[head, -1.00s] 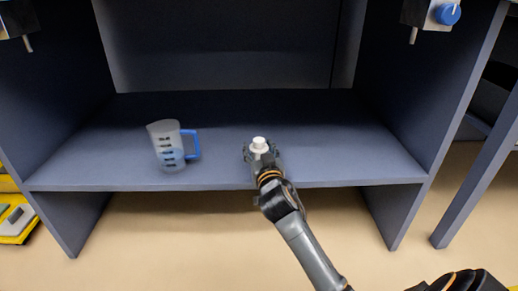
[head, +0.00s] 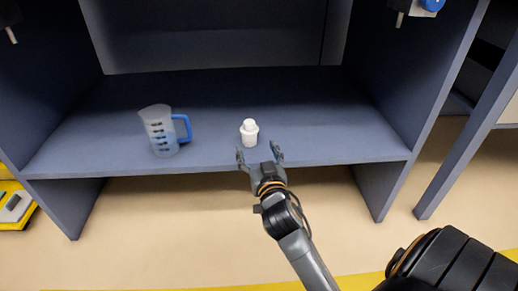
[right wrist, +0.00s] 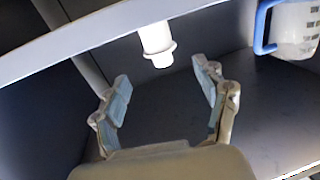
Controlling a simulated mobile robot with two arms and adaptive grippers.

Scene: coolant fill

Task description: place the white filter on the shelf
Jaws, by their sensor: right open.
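The white filter (head: 249,134) stands upright on the blue-grey shelf (head: 320,128), a little back from its front edge. My right gripper (head: 258,153) is open at the shelf's front edge, just in front of the filter and apart from it. In the right wrist view the filter (right wrist: 157,45) shows beyond the two spread fingers (right wrist: 161,74), with nothing between them. My left gripper is not in view.
A clear measuring jug (head: 160,132) with a blue handle stands on the shelf to the left of the filter. Side walls (head: 400,70) bound the shelf. The shelf is bare to the filter's right.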

